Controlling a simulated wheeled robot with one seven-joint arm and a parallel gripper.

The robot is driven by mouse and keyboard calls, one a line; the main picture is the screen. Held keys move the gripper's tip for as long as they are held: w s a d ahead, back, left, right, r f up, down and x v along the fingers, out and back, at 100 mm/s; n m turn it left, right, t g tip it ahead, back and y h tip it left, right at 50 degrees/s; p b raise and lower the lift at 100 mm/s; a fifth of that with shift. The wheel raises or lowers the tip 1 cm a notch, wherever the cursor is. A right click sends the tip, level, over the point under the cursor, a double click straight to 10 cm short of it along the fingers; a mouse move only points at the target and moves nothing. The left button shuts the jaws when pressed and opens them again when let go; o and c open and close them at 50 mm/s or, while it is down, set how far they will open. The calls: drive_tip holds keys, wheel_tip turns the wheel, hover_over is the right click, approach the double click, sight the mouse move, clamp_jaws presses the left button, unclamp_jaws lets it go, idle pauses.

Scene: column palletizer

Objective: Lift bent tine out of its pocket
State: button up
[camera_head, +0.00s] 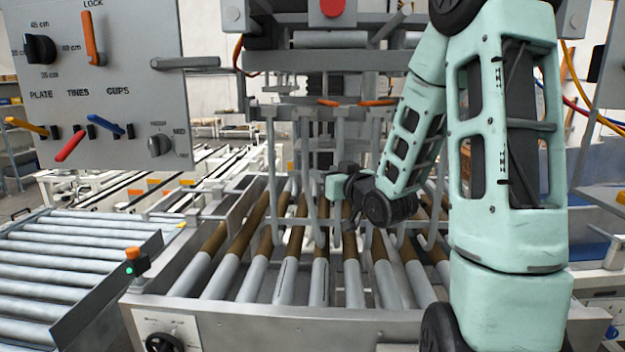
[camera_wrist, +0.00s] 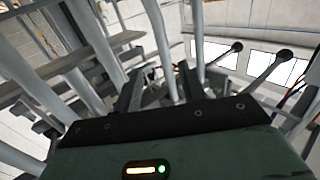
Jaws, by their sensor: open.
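Several grey tines (camera_head: 272,160) hang from the palletizer head (camera_head: 330,62) over the rollers, some with hooked lower ends. I cannot tell which one is bent. Orange clips (camera_head: 377,102) sit at the bar above the tines. My gripper (camera_head: 336,186) is among the tines at mid height, reaching in from the right; its fingers are small and partly hidden in the head view. In the wrist view the two dark fingers (camera_wrist: 160,90) are apart, and one grey tine (camera_wrist: 158,35) runs down toward the gap between them. I cannot tell whether it touches either finger.
A control panel (camera_head: 110,95) with coloured levers and knobs stands at upper left. Brown-and-grey rollers (camera_head: 285,280) lie below the tines. Neighbouring rods leave little room around my gripper.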

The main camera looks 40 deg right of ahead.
sight(307, 164)
drive_tip(key=p+x, duration=0.9)
drive_tip(key=shift+w+a, duration=0.25)
drive_tip(key=shift+a, duration=0.05)
drive_tip(key=shift+w+d+f, duration=0.1)
drive_tip(key=shift+w+f, duration=0.05)
drive_tip(key=shift+w, duration=0.2)
clamp_jaws()
idle(1.1)
